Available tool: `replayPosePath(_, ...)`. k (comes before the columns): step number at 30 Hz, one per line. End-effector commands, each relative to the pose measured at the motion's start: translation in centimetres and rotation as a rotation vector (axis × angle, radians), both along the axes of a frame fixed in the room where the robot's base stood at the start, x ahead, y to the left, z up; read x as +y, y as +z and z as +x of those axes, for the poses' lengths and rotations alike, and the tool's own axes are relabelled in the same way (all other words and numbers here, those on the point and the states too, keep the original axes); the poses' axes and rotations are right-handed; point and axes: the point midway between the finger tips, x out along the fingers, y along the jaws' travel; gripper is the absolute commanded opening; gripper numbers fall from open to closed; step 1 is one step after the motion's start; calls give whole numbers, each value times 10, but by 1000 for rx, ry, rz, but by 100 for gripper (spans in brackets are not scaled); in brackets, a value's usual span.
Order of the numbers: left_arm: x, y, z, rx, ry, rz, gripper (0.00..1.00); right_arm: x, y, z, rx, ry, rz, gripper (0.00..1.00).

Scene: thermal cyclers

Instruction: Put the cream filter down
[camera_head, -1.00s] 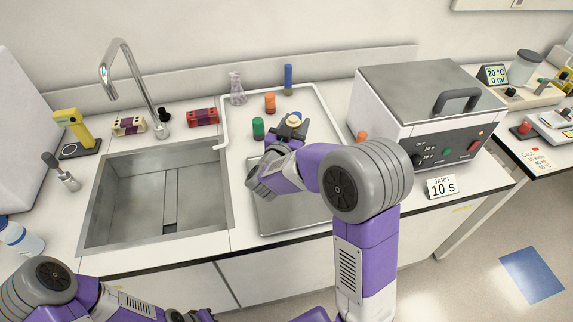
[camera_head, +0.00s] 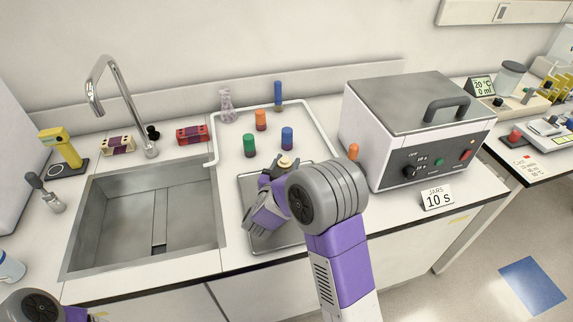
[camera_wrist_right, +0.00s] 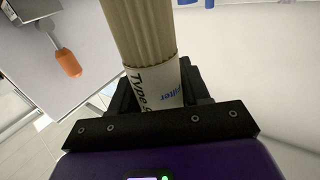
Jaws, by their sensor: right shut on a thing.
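The cream filter (camera_wrist_right: 145,40) is a ribbed, pale cylinder with a white printed label in the right wrist view. In the head view only its cream top (camera_head: 286,160) shows above the dark jaws. My right gripper (camera_head: 279,170) is shut on it, above the far part of the grey metal tray (camera_head: 275,240). My forearm hides part of the tray. I cannot tell whether the filter's lower end touches anything. My left gripper is out of view; only part of my left arm shows at the lower left.
Green (camera_head: 249,145), orange (camera_head: 260,120) and blue (camera_head: 287,138) capped cylinders stand behind the gripper in a white-rimmed area (camera_head: 213,140). A sink (camera_head: 125,215) lies left. A white heater box (camera_head: 390,130) and an orange-tipped item (camera_head: 353,151) are at right.

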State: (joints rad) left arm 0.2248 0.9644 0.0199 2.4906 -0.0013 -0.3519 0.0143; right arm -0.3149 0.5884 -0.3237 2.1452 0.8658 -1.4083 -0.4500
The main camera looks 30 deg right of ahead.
Motion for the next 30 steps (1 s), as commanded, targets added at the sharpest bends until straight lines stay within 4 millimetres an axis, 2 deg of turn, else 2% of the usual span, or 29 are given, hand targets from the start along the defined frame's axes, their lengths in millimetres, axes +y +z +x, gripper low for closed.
replayPosePath(2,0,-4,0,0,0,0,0,0,-4,0,-1,0,-1,8)
replayPosePath(3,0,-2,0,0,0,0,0,0,-3,0,0,0,0,52)
replayPosePath(7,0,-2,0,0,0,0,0,0,-3,0,1,0,-1,72)
replayPosePath(18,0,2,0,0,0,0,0,0,3,0,0,0,0,72)
replayPosePath(23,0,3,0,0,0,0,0,20,1,-17,1,4,0,72)
replayPosePath(30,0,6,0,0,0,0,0,59,1,-52,2,6,1,72)
